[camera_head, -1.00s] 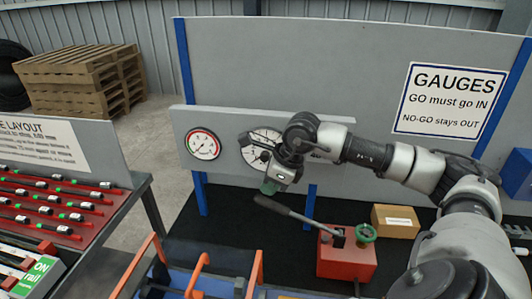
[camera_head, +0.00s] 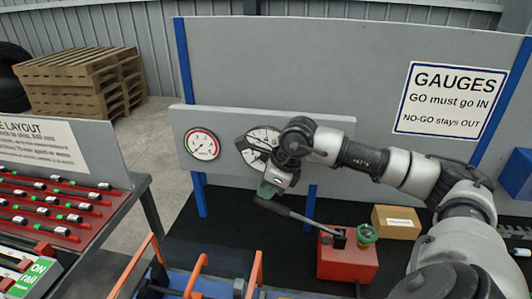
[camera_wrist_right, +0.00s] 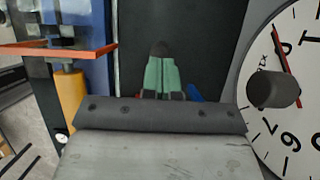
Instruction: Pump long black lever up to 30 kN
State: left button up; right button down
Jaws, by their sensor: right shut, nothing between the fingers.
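The long black lever (camera_head: 305,218) slants from the red pump block (camera_head: 347,260) up to the left, its free end raised. A green knob (camera_head: 367,233) sits on the block. My right gripper (camera_head: 267,190) is shut and empty, just above the lever's free end; I cannot tell whether it touches. In the right wrist view its green fingers (camera_wrist_right: 162,76) are together, with a dark rounded end (camera_wrist_right: 158,48) just past the tips. A red-rimmed gauge (camera_head: 202,145) hangs on the grey panel; its reading is too small to tell. My left gripper is out of view.
A white dial (camera_head: 258,136) is partly hidden by my right wrist; it is close at the right in the wrist view (camera_wrist_right: 297,125). A cardboard box (camera_head: 396,221) stands behind the pump. Orange bars (camera_head: 197,276) rise at the front. A rack of red bars (camera_head: 50,205) is at left.

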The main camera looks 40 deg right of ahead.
aim_at(259, 204)
jog(key=shift+f, duration=0.1)
jog(key=shift+w+a+f+b, duration=0.2)
jog(key=shift+f+b, duration=0.35)
jog(key=shift+w+a+f+b, duration=0.15)
jog(key=shift+w+f+b, duration=0.05)
jog(key=shift+f+b, duration=0.4)
jog(key=shift+b+x, duration=0.6)
jog(key=shift+x, duration=0.2)
jog(key=shift+s, duration=0.1)
jog(key=shift+f+b, duration=0.6)
jog(key=shift+f, duration=0.05)
